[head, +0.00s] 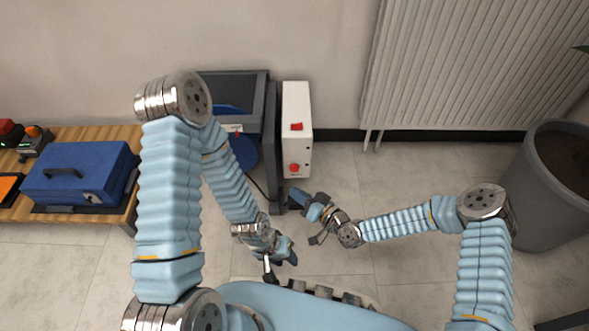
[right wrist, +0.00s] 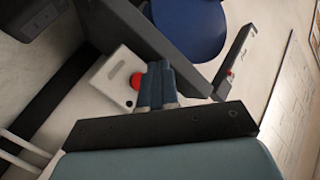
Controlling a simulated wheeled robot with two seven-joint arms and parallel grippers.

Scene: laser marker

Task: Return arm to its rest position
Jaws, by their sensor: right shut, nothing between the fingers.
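My right gripper (head: 299,197) is in the middle of the head view, just below the lower end of a white control box (head: 297,100). Its fingers are together with nothing between them; the closed fingers also show in the right wrist view (right wrist: 158,86). There the fingertips appear beside the red round button (right wrist: 137,81) on the box, and I cannot tell whether they touch it. My left gripper (head: 289,256) hangs lower, near my body, and its jaws are too small to judge. The box also carries a red switch (head: 296,127).
A dark grey machine (head: 273,150) with a blue part stands left of the box. A wooden bench (head: 100,134) with a blue case (head: 80,172) is at the left. A radiator (head: 470,65) is on the wall, and a large grey pot (head: 540,200) stands right. Floor between is clear.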

